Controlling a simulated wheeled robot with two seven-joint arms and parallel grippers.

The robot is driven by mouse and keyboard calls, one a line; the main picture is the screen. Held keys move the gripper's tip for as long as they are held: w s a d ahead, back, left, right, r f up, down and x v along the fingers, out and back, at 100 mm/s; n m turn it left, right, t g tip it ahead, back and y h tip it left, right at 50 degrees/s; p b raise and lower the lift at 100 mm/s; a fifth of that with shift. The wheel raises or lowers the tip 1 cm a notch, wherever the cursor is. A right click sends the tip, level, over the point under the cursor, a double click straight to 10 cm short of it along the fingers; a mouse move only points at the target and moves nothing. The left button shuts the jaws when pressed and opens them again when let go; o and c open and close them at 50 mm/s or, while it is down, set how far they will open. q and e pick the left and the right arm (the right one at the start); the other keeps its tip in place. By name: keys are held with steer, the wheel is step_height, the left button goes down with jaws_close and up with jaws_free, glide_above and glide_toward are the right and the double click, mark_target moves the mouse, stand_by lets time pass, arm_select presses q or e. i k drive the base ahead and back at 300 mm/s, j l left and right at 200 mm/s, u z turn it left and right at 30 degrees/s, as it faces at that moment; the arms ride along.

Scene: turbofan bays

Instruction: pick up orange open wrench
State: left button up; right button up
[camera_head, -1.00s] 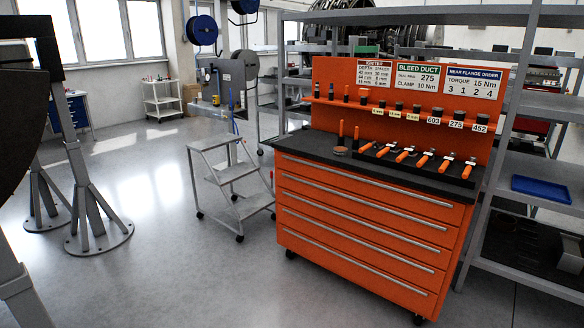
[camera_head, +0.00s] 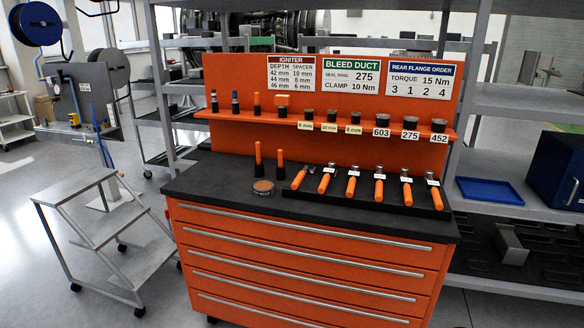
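Several orange-handled tools lie in a row in a black tray (camera_head: 413,206) on the dark top of an orange tool cabinet. The leftmost orange-handled tool (camera_head: 298,179) lies slanted and looks slimmer than the others. The others, such as the second tool (camera_head: 324,182) and the rightmost tool (camera_head: 436,197), have pale blocks at their far ends. The tools are too small to tell for certain which one is the open wrench. Neither of my grippers is in view.
The orange cabinet (camera_head: 300,258) has a back panel with signs and a shelf of small parts. A round tin (camera_head: 263,187) and two upright orange-handled tools stand left of the tray. A step stool (camera_head: 105,225) stands left, with grey shelving right holding a blue tray (camera_head: 489,190).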

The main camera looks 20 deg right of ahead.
mark_target(294, 185)
steer(key=i+j+z, duration=0.15)
steer(key=i+z, duration=0.3)
steer(key=i+j+z, duration=0.35)
steer(key=i+z, duration=0.15)
steer(key=i, duration=0.1)
